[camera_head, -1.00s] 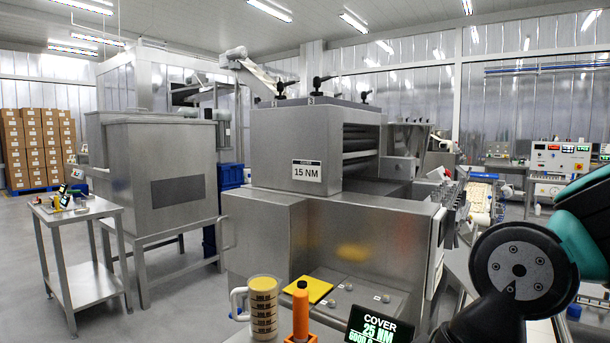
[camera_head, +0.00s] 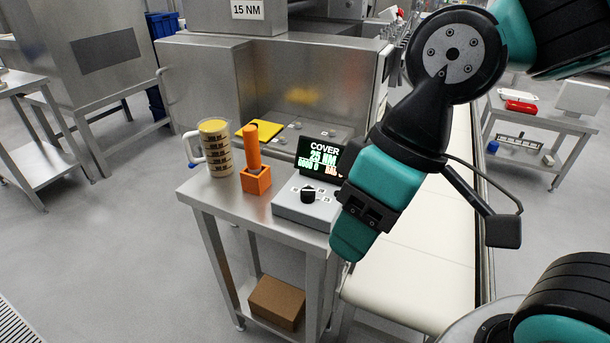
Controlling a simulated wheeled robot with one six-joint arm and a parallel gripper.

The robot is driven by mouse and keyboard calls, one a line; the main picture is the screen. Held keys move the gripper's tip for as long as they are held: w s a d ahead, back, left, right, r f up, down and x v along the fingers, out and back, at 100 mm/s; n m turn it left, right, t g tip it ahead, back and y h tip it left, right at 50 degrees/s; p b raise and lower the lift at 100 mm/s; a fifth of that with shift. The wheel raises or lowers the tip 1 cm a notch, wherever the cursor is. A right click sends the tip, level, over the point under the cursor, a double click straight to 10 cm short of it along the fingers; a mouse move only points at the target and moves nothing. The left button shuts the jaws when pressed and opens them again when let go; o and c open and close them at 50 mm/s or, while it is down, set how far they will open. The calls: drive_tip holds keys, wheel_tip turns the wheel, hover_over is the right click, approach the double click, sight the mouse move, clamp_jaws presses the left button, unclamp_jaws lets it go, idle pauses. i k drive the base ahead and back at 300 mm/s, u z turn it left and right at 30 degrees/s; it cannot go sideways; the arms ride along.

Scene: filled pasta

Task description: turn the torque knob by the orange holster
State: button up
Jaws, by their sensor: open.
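The torque knob (camera_head: 308,194) is a small black knob on top of a grey box (camera_head: 300,213) with small white number labels around it. The box stands on a steel side table. The orange holster (camera_head: 256,180) stands just left of the box, with an orange-handled tool (camera_head: 253,147) upright in it. A black display behind the knob reads COVER, 25 NM (camera_head: 321,154). My teal and black arm hangs to the right of the box and covers part of the display's right edge. I cannot make out my gripper's fingers in the view.
A measuring jug (camera_head: 217,148) stands left of the holster, with a yellow pad (camera_head: 262,130) behind. The steel table (camera_head: 232,202) has a cardboard box (camera_head: 276,303) on its lower shelf. A white conveyor belt (camera_head: 425,250) runs to the right.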

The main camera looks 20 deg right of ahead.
sight(308, 193)
drive_tip(key=z, duration=0.55)
drive_tip(key=k, duration=1.2)
drive_tip(key=i, duration=0.4)
drive_tip(key=u, duration=0.7)
drive_tip(key=i, duration=1.15)
drive_tip(key=z, duration=0.45)
